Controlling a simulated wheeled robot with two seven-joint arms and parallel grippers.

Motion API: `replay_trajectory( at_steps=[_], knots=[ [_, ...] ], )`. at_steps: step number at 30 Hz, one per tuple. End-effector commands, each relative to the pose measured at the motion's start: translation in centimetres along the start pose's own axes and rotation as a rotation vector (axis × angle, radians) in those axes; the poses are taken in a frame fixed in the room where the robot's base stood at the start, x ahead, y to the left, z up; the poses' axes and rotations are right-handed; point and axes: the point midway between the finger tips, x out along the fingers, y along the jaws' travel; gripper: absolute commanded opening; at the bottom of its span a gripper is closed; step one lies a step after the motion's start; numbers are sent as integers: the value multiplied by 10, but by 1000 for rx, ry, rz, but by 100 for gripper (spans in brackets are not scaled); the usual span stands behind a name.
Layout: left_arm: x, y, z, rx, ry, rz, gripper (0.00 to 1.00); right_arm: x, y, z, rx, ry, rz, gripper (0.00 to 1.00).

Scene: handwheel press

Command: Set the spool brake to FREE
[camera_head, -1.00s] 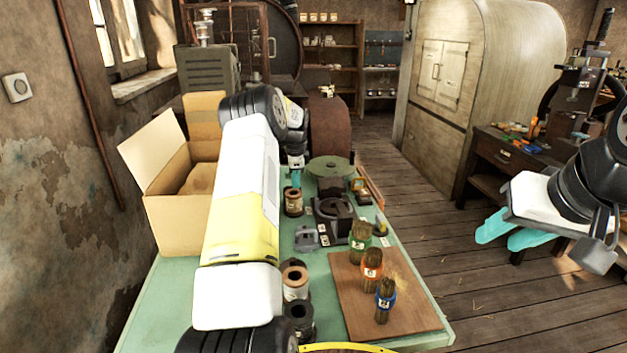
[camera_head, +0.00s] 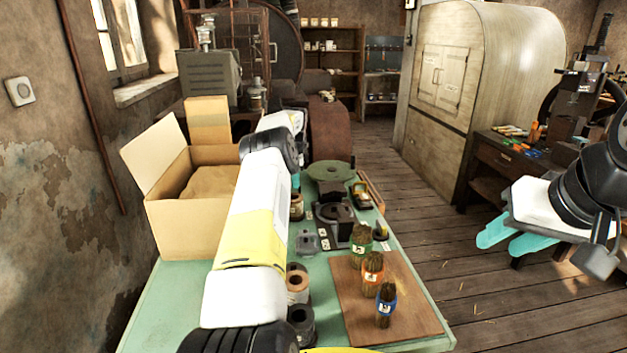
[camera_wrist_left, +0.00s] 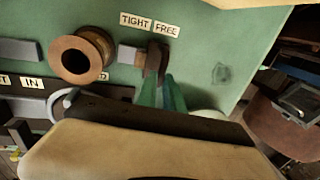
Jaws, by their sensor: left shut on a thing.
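In the left wrist view the spool brake lever (camera_wrist_left: 153,60) is a small brown upright piece below the TIGHT label (camera_wrist_left: 135,22) and the FREE label (camera_wrist_left: 166,29). It stands close to the line between the two labels; I cannot tell which setting it is in. My left gripper (camera_wrist_left: 160,88) is shut on the lever, its teal fingers at the lever's near end. In the head view only a bit of this gripper (camera_head: 296,180) shows past my arm. A copper-brown spool (camera_wrist_left: 82,55) is left of the lever. My right gripper (camera_head: 508,240) is open and empty, off the table.
A round green plate (camera_head: 330,171) lies at the far end. Wooden floor is free on the right.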

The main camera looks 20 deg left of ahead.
Motion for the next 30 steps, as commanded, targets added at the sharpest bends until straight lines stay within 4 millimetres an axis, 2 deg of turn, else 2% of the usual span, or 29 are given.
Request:
replay_trajectory(
  at_steps=[2, 3, 4, 17, 30],
  knots=[
    [-3, -5, -1, -3, 5, -19, 0, 0, 0, 0, 0, 0, 0, 36],
    [-3, -5, -1, -3, 5, -19, 13, 0, 0, 0, 0, 0, 0, 36],
    [-3, -5, -1, -3, 5, -19, 19, 0, 0, 0, 0, 0, 0, 36],
    [-5, -4, 0, -2, 3, -13, 20, 0, 0, 0, 0, 0, 0, 36],
    [-70, -3, -1, -2, 4, -14, 20, 0, 0, 0, 0, 0, 0, 36]
  ],
)
